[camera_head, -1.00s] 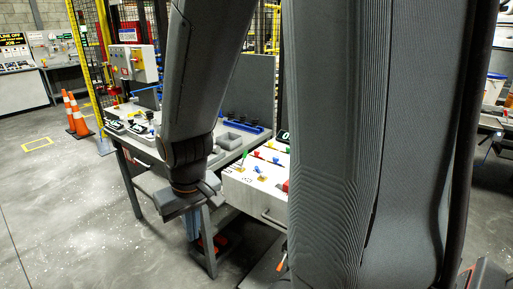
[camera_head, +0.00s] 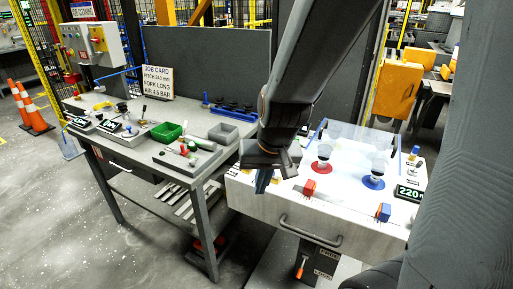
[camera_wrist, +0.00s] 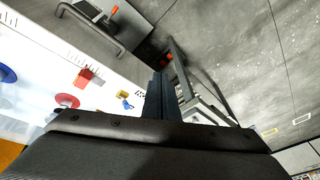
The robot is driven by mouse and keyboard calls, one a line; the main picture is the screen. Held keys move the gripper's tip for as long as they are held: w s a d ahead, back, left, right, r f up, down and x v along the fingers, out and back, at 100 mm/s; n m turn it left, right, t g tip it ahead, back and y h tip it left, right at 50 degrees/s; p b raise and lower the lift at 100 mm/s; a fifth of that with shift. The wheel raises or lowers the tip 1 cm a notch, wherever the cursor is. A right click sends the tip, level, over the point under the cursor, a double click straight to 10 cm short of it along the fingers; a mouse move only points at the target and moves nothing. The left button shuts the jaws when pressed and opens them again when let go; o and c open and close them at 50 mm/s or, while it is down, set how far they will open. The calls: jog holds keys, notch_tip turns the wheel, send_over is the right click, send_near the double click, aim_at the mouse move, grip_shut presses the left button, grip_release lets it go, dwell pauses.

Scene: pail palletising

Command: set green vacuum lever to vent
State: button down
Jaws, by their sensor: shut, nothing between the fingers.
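I cannot make out a green vacuum lever for certain. The white cabinet (camera_head: 262,202) has several small coloured controls on top; its left part is partly hidden behind my gripper (camera_head: 263,187). A small green-tipped part (camera_head: 192,147) shows on a grey block on the grey bench, but I cannot tell what it is. My gripper points down at the cabinet's left end, shut and empty. In the wrist view its dark fingers (camera_wrist: 158,96) are beside a yellow plate (camera_wrist: 122,93) and a small blue part (camera_wrist: 126,103) on the white top.
On the cabinet stand a red-based cup (camera_head: 323,160), a blue-based cup (camera_head: 375,176), a red block (camera_head: 310,187) and a display (camera_head: 408,193) reading 220. The grey bench (camera_head: 190,180) at left holds a green bin (camera_head: 167,131). A drawer handle (camera_head: 310,232) juts from the cabinet.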

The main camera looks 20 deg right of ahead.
jog(key=w+a+r+m+t+h+b, duration=0.1)
jog(key=w+a+r+m+t+b, duration=0.15)
jog(key=w+m, duration=0.6)
jog(key=w+a+r+m+t+h+b, duration=0.1)
jog(key=w+m+t+h, duration=0.15)
jog(key=w+m, duration=0.6)
jog(key=w+d+f+m, duration=0.2)
jog(key=w+f, duration=0.1)
jog(key=w+d+f+m+g+h, duration=0.1)
jog(key=w+d+f, duration=0.1)
jog(key=f, duration=0.1)
jog(key=w+d+f+m+h+b, duration=0.1)
jog(key=w+d+f+m, duration=0.1)
jog(key=w+f, duration=0.1)
jog(key=shift+w+d+f+m, duration=0.3)
jog(key=shift+d+f, duration=0.05)
jog(key=shift+f, duration=0.2)
jog(key=shift+w+d+f, duration=0.15)
jog(key=shift+w+f, duration=0.05)
jog(key=shift+w, duration=0.15)
jog(key=shift+d, duration=0.1)
jog(key=shift+w+d+f, duration=0.1)
jog(key=shift+w+d, duration=0.1)
jog(key=shift+w, duration=0.1)
jog(key=shift+w+d+p, duration=0.3)
jog(key=shift+w+p, duration=0.05)
jog(key=shift+p, duration=0.3)
